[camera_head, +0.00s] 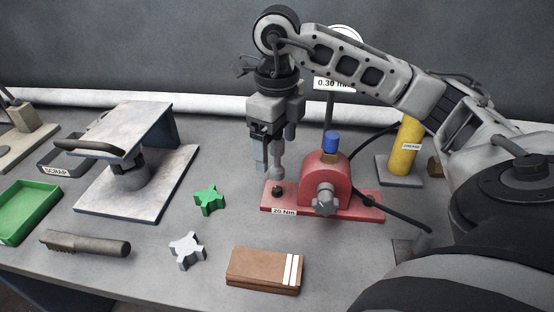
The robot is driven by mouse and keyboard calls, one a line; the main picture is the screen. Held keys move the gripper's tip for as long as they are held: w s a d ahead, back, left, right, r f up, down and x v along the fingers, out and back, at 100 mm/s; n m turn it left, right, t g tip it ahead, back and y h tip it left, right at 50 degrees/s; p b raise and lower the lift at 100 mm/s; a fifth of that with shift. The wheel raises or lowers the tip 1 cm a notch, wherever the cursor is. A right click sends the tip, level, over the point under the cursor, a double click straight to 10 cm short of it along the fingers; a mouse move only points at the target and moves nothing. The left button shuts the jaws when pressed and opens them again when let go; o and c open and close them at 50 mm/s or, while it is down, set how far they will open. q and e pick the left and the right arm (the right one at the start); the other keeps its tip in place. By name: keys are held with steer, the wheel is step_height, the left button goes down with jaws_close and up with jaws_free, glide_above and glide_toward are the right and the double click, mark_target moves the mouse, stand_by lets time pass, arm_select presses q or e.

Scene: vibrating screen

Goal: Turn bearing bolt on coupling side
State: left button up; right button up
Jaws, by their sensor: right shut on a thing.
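The red bearing block (328,168) sits on a red base plate on the bench, with a grey lobed coupling piece (325,201) on its front and a blue cap on top. A dark bolt (277,191) stands at the left end of the plate, above a "20 Nm" label. My right gripper (268,160) points down over that end, shut on a slim grey piece with a rounded lower part (277,173). This piece is just above the bolt; I cannot tell whether they touch. My left gripper is not in view.
A green star piece (209,200), a grey star piece (187,250), a brown block (264,270) and a brush (85,243) lie on the bench. A plate stand (137,180) is at left, a yellow cylinder (406,146) at right. A black cable runs beside the bearing block.

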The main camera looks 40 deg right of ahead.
steer(key=shift+r, duration=0.2)
steer(key=o, duration=0.4)
steer(key=shift+c, duration=0.2)
steer(key=c, duration=0.4)
steer(key=shift+o, duration=0.2)
steer(key=n, duration=0.2)
steer(key=r+n+p, duration=0.1)
steer(key=n, duration=0.2)
steer(key=shift+r, duration=0.1)
steer(key=n, duration=0.2)
steer(key=n+p, duration=0.1)
steer(key=n, duration=0.1)
steer(key=shift+r, duration=0.3)
steer(key=n, duration=0.3)
steer(key=shift+r, duration=0.1)
